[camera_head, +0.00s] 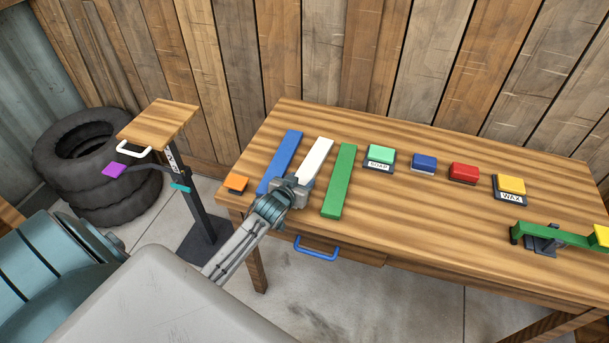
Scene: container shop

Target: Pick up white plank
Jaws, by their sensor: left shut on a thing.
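The white plank (316,156) lies on the wooden table (420,220), between a blue plank (281,160) on its left and a green plank (341,180) on its right. My left gripper (297,183) is over the near end of the white plank and is shut on it. The plank's near end is hidden by the gripper. I cannot tell whether the plank is clear of the table top. My right gripper is not in view.
An orange block (237,183) sits at the table's left edge. Green (380,155), blue (424,162), red (464,173) and yellow (511,185) blocks stand right of the planks. A green seesaw-like beam (555,234) is at right. A small stand (160,125) and stacked tires (75,170) are left.

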